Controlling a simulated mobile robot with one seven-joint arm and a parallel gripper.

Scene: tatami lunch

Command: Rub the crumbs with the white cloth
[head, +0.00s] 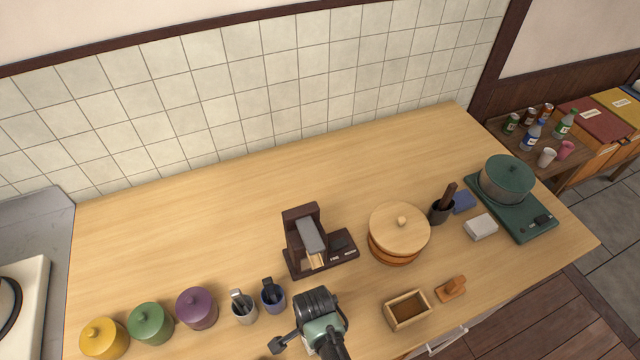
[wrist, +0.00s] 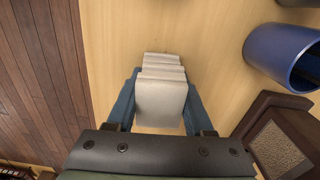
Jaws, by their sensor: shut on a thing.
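My gripper (wrist: 160,88) is shut on a white, layered, folded thing (wrist: 160,106) that looks like the white cloth. It sits between the two blue fingers above the pale wooden counter. I cannot tell whether it touches the counter. In the head view my wrist is at the front middle, and the fingers and what they hold are hidden. Another white, folded-looking block (head: 481,228) lies at the right of the counter, beside a blue cloth (head: 464,201). I cannot make out any crumbs in either view.
A dark wooden stand (head: 291,252) and a blue cup (wrist: 272,52) are close to my gripper. Coloured canisters (head: 197,310) stand to the left. A lidded wooden tub (head: 398,228), a small open box (head: 390,314) and a green pot (head: 506,181) are to the right. The counter's back is clear.

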